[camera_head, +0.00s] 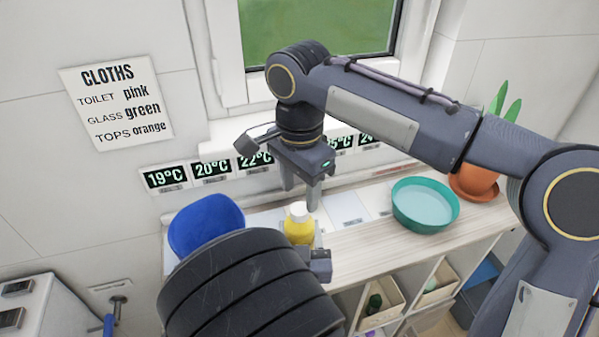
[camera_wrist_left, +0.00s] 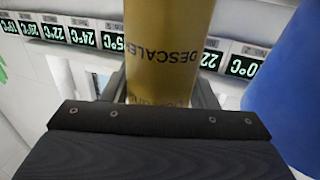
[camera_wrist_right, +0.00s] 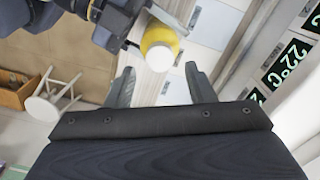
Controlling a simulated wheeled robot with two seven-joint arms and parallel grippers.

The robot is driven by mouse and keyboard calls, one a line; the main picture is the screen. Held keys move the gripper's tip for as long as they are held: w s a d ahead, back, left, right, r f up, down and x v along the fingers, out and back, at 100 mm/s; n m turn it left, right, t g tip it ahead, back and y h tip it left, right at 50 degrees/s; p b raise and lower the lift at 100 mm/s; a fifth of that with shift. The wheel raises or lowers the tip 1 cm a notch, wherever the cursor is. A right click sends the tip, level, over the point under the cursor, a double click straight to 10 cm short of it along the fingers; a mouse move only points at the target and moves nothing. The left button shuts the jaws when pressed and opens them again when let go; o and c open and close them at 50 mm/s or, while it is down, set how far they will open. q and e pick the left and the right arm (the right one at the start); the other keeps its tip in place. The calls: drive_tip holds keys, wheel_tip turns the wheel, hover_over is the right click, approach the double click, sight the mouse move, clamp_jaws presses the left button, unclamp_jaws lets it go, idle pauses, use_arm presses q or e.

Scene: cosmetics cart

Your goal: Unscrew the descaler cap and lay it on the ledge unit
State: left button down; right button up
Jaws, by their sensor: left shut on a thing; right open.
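The descaler is a yellow bottle (camera_head: 299,231) standing upright at the wooden-topped ledge unit (camera_head: 365,243), with its white cap (camera_head: 297,209) on top. My left gripper (camera_wrist_left: 160,92) is shut on the bottle's body; the "DESCALER" lettering shows between its fingers. In the head view my left forearm hides the bottle's lower part. My right gripper (camera_head: 301,192) is open and empty, fingers pointing down just above and behind the cap. In the right wrist view the cap (camera_wrist_right: 159,58) lies beyond the open fingertips (camera_wrist_right: 160,82), apart from them.
A blue container (camera_head: 205,226) stands left of the bottle. A teal bowl (camera_head: 425,204) and a potted plant (camera_head: 476,180) stand to the right. Temperature displays (camera_head: 212,169) line the wall behind. A white stool (camera_wrist_right: 50,100) stands on the floor.

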sight(299, 208)
drive_tip(key=shift+f, duration=2.1)
drive_tip(key=shift+c, duration=0.2)
